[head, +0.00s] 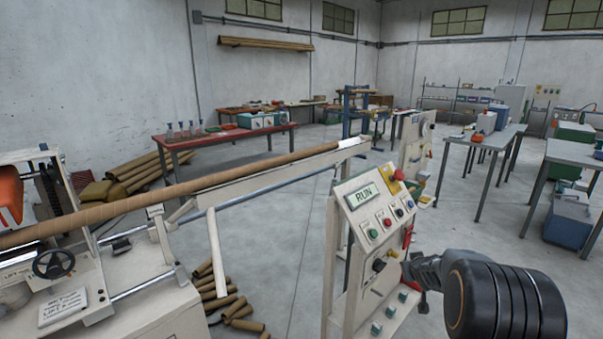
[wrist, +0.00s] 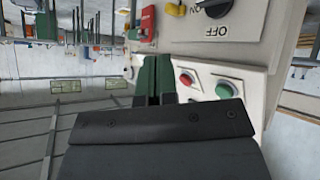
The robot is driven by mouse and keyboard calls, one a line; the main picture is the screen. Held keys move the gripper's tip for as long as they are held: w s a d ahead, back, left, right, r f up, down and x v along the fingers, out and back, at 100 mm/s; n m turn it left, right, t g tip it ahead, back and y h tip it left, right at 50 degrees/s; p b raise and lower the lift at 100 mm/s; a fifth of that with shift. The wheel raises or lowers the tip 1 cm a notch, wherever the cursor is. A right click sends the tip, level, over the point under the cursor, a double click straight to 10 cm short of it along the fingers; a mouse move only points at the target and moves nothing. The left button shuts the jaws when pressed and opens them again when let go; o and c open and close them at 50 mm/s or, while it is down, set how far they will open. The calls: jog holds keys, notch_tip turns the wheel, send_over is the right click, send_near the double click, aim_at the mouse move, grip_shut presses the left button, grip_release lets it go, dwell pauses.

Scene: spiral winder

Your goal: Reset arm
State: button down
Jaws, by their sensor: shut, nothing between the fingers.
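My gripper (wrist: 153,78) shows in the wrist view as two dark green fingers closed together with nothing between them. In the head view my arm reaches in from the lower right, and its end is close to the right side of the white control panel (head: 350,232). The panel has a lit display (head: 363,196) reading RUN, a row of small coloured buttons, a dark knob (head: 379,265) and a yellow-and-red part at its top. In the wrist view a red button (wrist: 187,78) and a green button (wrist: 224,90) lie just right of the fingers. I cannot tell whether the fingertips touch the panel.
A long brown tube (head: 190,187) runs from the winder on the left towards the panel. Short brown tubes (head: 240,312) lie on the floor below it. A red-topped table (head: 222,136) stands at the back, and grey tables (head: 490,139) stand right. Open floor lies behind the panel.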

jog(key=s+a+r+g+y+p, duration=0.1)
jog(key=s+a+r+g, duration=0.1)
jog(key=s+a, duration=0.4)
jog(key=s+a+r+g+y+p, duration=0.1)
jog(key=s+a+r, duration=0.4)
jog(key=s, duration=0.9)
jog(key=s+a+r+g+y+p, duration=0.1)
jog(key=s+a+r+g+p, duration=0.1)
jog(key=s+a, duration=0.6)
notch_tip(320, 180, up, 2)
jog(key=s+g, duration=0.1)
jog(key=s, duration=0.1)
jog(key=shift+s+a+g, duration=0.25)
jog(key=shift+s+g, duration=0.05)
jog(key=shift+s, duration=0.05)
